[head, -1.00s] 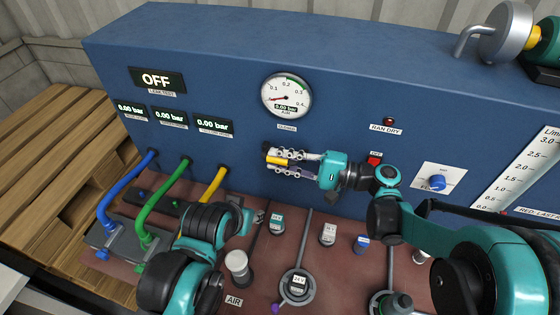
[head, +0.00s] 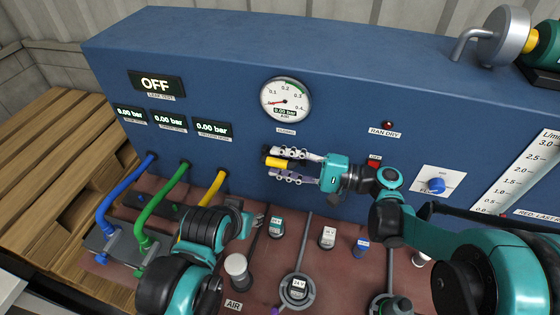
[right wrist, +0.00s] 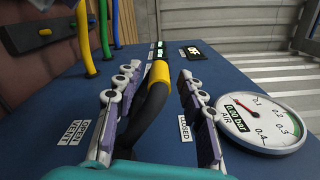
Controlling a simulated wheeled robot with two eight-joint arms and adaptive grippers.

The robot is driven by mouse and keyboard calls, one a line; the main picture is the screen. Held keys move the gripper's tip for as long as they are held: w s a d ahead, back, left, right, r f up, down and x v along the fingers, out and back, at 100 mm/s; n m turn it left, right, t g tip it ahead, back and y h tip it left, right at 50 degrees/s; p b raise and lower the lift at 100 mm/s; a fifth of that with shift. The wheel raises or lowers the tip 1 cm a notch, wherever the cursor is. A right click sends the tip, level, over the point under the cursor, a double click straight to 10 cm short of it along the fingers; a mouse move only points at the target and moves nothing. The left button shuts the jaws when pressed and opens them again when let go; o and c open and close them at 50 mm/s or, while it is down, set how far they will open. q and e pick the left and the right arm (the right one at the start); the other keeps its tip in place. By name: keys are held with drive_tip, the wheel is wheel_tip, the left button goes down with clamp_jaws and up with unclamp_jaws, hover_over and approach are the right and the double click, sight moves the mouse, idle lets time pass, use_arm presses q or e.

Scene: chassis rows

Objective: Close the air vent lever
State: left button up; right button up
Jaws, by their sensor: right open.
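The air vent lever (head: 277,162) is a bar with a yellow sleeve on the blue panel front, under the air gauge. My right gripper (head: 280,166) is open, with one finger above the lever and one below. In the right wrist view the lever's yellow sleeve (right wrist: 160,72) and black end lie between the open fingers (right wrist: 160,95), with a visible gap on the right side. Whether the left-side finger touches it I cannot tell. A CLOSED label (head: 286,131) sits above the lever. My left gripper (head: 255,220) is low over the bench; its fingers are small and partly hidden.
The air gauge (head: 286,100) reads 0.00 bar above the lever. Blue, green and yellow hoses (head: 217,190) run from the panel at left. Several knobs and fittings stand on the brown bench below. A red switch (head: 374,164) is close by my right wrist.

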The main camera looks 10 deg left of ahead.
drive_tip(key=d, duration=1.1)
drive_tip(key=shift+s+d, duration=0.15)
drive_tip(key=shift+d, duration=0.1)
drive_tip(key=s+d+f+t+h, duration=0.4)
drive_tip(key=s+d+f+h, duration=0.15)
drive_tip(key=f+h, duration=0.4)
drive_tip(key=s+d+n+t+h, duration=0.2)
drive_tip(key=d+h, duration=0.6)
drive_tip(key=d, duration=0.4)
drive_tip(key=s+n, duration=0.1)
drive_tip(key=s, duration=0.1)
drive_tip(key=shift+s+f+n+t, duration=0.3)
drive_tip(key=shift+s+f+n, duration=0.05)
drive_tip(key=shift+n, duration=0.05)
drive_tip(key=shift+h, duration=0.25)
